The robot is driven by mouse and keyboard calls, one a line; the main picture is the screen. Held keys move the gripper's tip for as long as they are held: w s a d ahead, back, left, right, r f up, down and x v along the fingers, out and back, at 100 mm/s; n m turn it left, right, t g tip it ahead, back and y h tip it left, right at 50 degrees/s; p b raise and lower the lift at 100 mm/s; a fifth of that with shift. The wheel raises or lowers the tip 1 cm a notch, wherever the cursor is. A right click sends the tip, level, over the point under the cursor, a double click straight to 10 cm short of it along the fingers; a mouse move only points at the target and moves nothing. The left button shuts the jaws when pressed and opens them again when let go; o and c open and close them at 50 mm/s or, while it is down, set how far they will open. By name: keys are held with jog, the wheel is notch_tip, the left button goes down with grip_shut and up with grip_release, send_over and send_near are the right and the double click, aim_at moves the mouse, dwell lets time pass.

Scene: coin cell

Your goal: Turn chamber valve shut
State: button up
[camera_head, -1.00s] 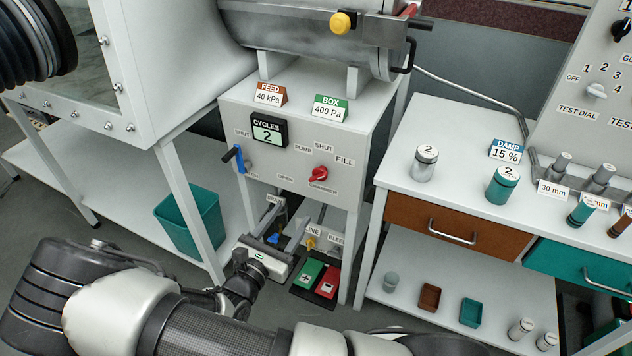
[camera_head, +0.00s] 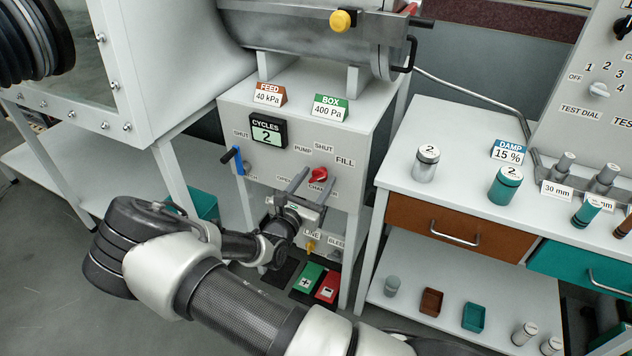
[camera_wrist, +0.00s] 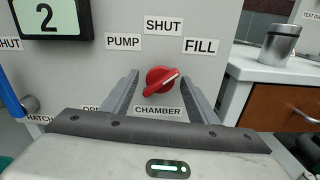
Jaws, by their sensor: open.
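The chamber valve is a red round knob (camera_head: 319,174) with a raised grip bar, on the front of the grey cabinet (camera_head: 235,112). In the wrist view the knob (camera_wrist: 158,79) sits among labels PUMP, SHUT and FILL, above the CHAMBER label. Its bar lies slanted, from lower left to upper right, not in line with SHUT straight above. My gripper (camera_head: 316,184) is open and empty, facing the panel. In the wrist view the fingers of my gripper (camera_wrist: 161,88) lie left and right of the knob, apart from it; their depth relative to it is unclear.
A blue-handled hatch lever (camera_head: 238,160) is left of the knob. The CYCLES display (camera_head: 268,131) reads 2. Green (camera_head: 307,276) and red (camera_head: 328,286) pedals lie below. A bench with drawers (camera_head: 432,221) and jars stands to the right.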

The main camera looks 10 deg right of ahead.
jog(key=c, duration=1.1)
jog(key=shift+r+n+p, duration=0.1)
jog(key=shift+n+p, duration=0.2)
jog(key=shift+p, duration=0.05)
jog(key=shift+r+n+p, duration=0.1)
jog(key=shift+n+p, duration=0.7)
jog(key=shift+p, duration=0.15)
jog(key=shift+n+p, duration=0.65)
jog(key=shift+n, duration=0.15)
jog(key=n+p, duration=0.1)
jog(key=n, duration=0.2)
jog(key=n+p, duration=0.1)
jog(key=n, duration=0.1)
jog(key=shift+s+f+n+p, duration=0.1)
jog(key=shift+f+n+p, duration=0.1)
jog(key=shift+n+p, duration=0.2)
